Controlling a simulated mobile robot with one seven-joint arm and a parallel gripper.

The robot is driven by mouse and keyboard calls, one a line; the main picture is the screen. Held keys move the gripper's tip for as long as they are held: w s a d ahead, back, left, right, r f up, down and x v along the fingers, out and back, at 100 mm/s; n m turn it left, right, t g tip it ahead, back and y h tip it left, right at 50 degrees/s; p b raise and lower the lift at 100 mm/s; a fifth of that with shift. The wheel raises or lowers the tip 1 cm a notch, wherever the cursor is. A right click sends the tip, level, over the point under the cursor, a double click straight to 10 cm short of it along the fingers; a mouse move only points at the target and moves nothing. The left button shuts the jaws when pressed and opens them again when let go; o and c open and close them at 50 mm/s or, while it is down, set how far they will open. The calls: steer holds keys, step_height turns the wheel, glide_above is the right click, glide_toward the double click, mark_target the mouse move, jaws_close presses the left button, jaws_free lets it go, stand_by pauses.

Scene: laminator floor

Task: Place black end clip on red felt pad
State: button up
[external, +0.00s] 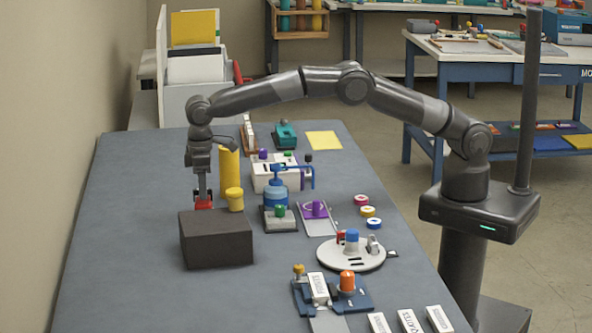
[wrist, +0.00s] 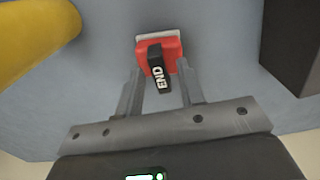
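The black end clip (wrist: 157,66), marked END in white, shows at the red felt pad (wrist: 173,48) in the wrist view. It overlaps the pad and reaches past its near edge; whether it rests flat or stands up I cannot tell. My gripper (wrist: 158,74) has its fingers apart on either side of the clip, with visible gaps to both. In the external view my gripper (external: 202,190) points down just above the red pad (external: 203,204), which sits behind a dark block. The clip cannot be made out there.
The dark block (external: 216,239) stands close in front of the pad. A tall yellow cylinder (external: 229,175) and a shorter yellow piece (external: 235,200) stand just right of my gripper. Fixtures fill the table's right side. The left of the table (external: 130,230) is clear.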

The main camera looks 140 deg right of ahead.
step_height(320, 180, up, 12)
steer(key=shift+r, duration=0.25)
stand_by(0.5)
steer(key=a+r+n+t, duration=0.2)
steer(key=a+r, duration=1.1)
steer(key=a, duration=0.2)
steer(key=s+a+r+n, duration=0.1)
steer(key=s+a+r, duration=0.25)
steer(key=a, duration=0.35)
steer(key=s+a+r+n, duration=0.1)
steer(key=s+a+r, duration=0.1)
steer(key=s+a, duration=0.4)
steer(key=s+a+f+n+t, duration=0.1)
steer(key=s+a+n+t, duration=0.1)
steer(key=s+a, duration=1)
steer(key=s+a+f+n, duration=0.1)
steer(key=s+a+f, duration=0.3)
steer(key=s, duration=0.3)
steer(key=s+a+f+n+t, duration=0.1)
steer(key=s+a+f+n, duration=0.1)
steer(key=s+a+f, duration=0.3)
steer(key=shift+s+a+f+t, duration=0.2)
steer(key=shift+s+f+t, duration=0.1)
steer(key=shift+s+f, duration=0.8)
